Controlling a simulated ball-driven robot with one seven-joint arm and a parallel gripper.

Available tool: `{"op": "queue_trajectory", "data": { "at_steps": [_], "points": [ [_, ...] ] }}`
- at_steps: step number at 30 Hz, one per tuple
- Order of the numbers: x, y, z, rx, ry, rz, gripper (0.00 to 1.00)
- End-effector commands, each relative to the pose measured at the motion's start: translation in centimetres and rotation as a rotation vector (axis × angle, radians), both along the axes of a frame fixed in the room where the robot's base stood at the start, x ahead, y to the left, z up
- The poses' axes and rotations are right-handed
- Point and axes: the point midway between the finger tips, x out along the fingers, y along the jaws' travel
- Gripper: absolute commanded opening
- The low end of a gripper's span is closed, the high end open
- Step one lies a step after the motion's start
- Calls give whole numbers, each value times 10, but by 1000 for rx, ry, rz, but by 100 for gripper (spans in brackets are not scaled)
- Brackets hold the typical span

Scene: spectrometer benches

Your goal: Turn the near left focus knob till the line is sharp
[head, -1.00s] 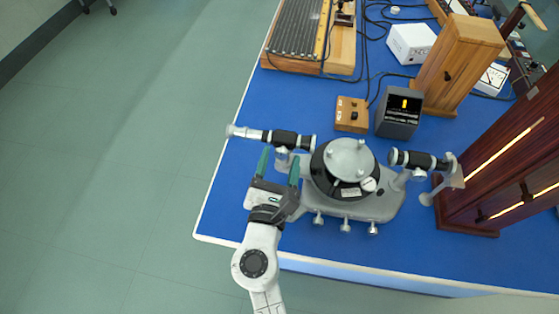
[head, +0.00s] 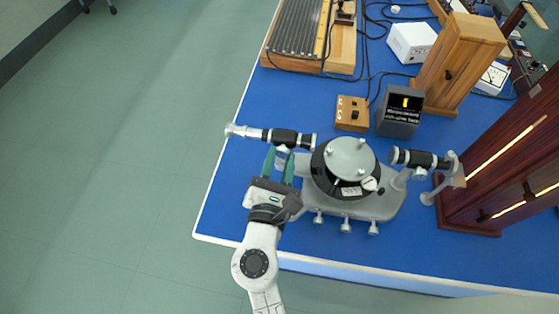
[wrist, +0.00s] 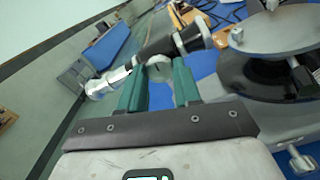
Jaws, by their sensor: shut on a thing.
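The spectrometer (head: 348,205) stands at the near edge of the blue bench. Its left tube (head: 290,138) is black with a silver end and points left; it also shows in the wrist view (wrist: 158,46). The pale focus knob (wrist: 160,70) sits under this tube, between my green fingertips. My gripper (head: 279,160) is shut on the knob from the near side; the fingers hide part of it. A small dark display box (head: 398,123) behind the spectrometer shows a yellow line (head: 405,103) above small text. The line is too small to judge its sharpness.
The right tube (head: 420,160) of the spectrometer points at a tall dark wooden cabinet (head: 480,205). A small wooden switch box (head: 352,114) stands beside the display. Cables run behind it. Open floor lies left of the bench.

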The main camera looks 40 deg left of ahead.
Motion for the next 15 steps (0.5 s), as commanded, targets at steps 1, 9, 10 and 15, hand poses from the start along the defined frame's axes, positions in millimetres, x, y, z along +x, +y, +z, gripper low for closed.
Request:
{"op": "queue_trajectory", "data": {
  "at_steps": [1, 9, 10, 15],
  "points": [
    [1, 0, -2, 21, 12, -1, 2],
    [1, -1, -4, 202, 121, -2, 2],
    [1, 0, -4, 226, 135, -2, 2],
    [0, 0, -4, 364, 221, -1, 2]
  ]
}}
